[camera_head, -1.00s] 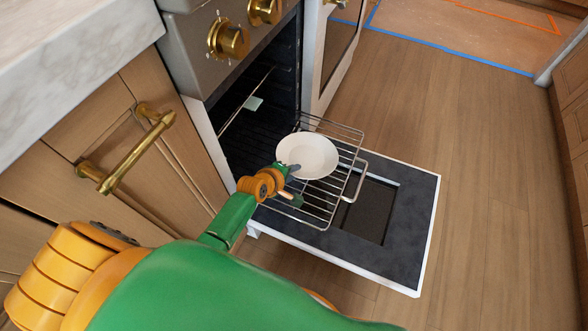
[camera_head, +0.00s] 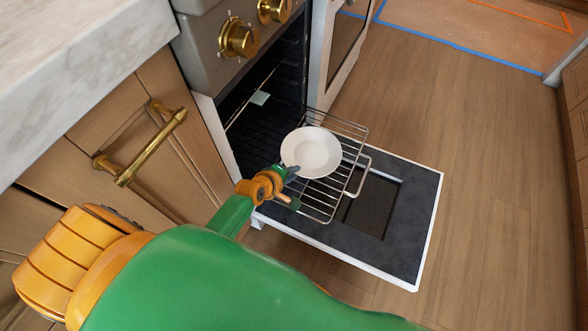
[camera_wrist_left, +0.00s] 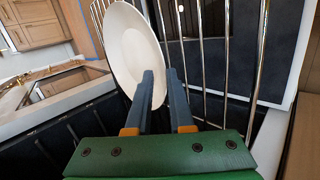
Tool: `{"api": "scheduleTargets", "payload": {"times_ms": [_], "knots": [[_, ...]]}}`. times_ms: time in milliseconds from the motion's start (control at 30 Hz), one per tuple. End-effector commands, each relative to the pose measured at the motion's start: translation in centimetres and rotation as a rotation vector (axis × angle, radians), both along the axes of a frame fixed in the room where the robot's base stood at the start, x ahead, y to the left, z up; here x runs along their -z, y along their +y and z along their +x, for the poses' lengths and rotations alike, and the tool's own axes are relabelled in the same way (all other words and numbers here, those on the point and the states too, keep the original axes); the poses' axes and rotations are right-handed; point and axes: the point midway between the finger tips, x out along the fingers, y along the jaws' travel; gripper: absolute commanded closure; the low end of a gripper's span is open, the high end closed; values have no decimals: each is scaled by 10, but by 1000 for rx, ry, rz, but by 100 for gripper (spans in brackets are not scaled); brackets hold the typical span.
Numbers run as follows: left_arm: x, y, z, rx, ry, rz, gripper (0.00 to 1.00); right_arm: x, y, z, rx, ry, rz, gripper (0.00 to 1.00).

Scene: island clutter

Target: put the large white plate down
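The large white plate (camera_head: 312,152) lies over the wire rack (camera_head: 357,178) that is pulled out above the open oven door, its face up. It also shows tilted at the left in the left wrist view (camera_wrist_left: 131,50). My left gripper (camera_head: 292,172) is at the plate's near left rim. In the left wrist view its two fingers (camera_wrist_left: 161,78) stand apart, with a gap between them, and the rim is at their tips. Whether a finger still touches the rim is unclear. My right gripper is not in view.
The oven door (camera_head: 415,205) is folded down under the rack. The oven cavity is at the left, beside wooden cabinets with a brass handle (camera_head: 150,147) and a marble counter (camera_head: 70,60). Open wooden floor (camera_head: 480,130) lies to the right.

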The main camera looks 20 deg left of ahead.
Motion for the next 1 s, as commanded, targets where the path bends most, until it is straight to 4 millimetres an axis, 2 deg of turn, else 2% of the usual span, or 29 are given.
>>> {"api": "scheduleTargets", "payload": {"times_ms": [1000], "knots": [[0, 4, -29, 1, 2, 0, 80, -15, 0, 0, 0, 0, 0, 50]]}}
